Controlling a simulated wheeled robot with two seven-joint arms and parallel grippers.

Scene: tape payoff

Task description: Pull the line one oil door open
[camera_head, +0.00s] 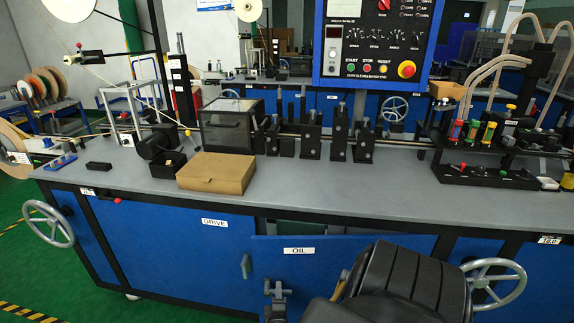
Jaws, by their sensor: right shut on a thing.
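The blue door labelled OIL (325,268) is at the lower middle, in the front of line one's bench. It stands partly open, with its top edge out from the frame and a dark gap (300,229) showing above it. My right gripper (279,289) is in front of the door, below the label and near its left edge. It is shut on the oil door's handle, which the jaws mostly hide. My black right arm covers the door's lower right part. My left gripper is not in view.
The blue DRIVE door (175,235) is shut on the left, with a grey handle (245,266) at its right side. Handwheels (48,224) (496,282) stick out at both sides. A cardboard box (216,173) sits on the grey benchtop (345,190).

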